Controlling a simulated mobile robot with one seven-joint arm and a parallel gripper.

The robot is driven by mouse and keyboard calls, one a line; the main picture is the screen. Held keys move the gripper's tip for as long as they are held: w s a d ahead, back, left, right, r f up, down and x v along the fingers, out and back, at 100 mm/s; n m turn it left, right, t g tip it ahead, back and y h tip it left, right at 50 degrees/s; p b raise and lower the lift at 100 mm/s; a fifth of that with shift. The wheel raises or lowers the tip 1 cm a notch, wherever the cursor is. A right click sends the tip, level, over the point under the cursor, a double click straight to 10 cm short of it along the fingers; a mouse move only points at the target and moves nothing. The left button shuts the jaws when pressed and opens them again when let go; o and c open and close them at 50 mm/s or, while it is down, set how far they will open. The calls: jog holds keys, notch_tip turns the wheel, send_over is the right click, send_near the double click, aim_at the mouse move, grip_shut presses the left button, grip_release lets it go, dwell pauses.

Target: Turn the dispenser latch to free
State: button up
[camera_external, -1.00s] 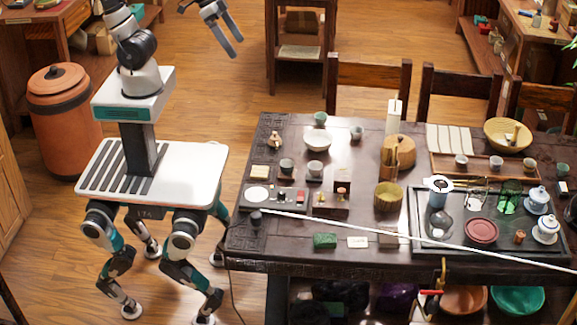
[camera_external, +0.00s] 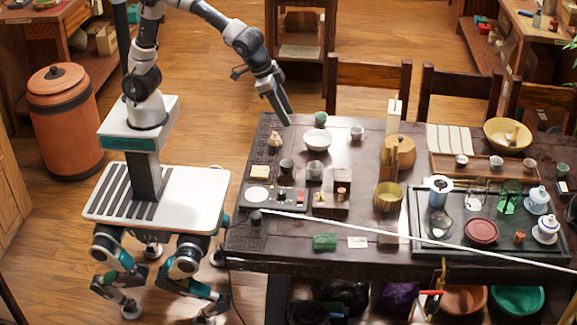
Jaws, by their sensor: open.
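I cannot make out with certainty which object is the dispenser, and no latch is clear at this size. A small wooden box (camera_external: 331,206) with little fittings on its front stands on the dark table, left of centre. A round wooden container (camera_external: 398,153) and a tall pale box (camera_external: 394,116) stand farther back to the right. My gripper (camera_external: 283,117) is open and empty, pointing down over the table's back left corner. It is apart from all of these things.
The dark table (camera_external: 290,258) holds a control panel (camera_external: 275,197) with a white disc, several cups, a white bowl (camera_external: 317,140), a green box (camera_external: 324,241) and a tea tray (camera_external: 425,240) at right. A long white rod (camera_external: 370,228) crosses the front. Chairs (camera_external: 369,72) stand behind.

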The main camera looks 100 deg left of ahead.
jog(key=b, duration=0.2)
send_near(321, 193)
jog(key=b+x, duration=0.2)
jog(key=x, duration=0.6)
jog(key=shift+r, duration=0.1)
jog(key=shift+s, duration=0.1)
jog(key=c, duration=1.1)
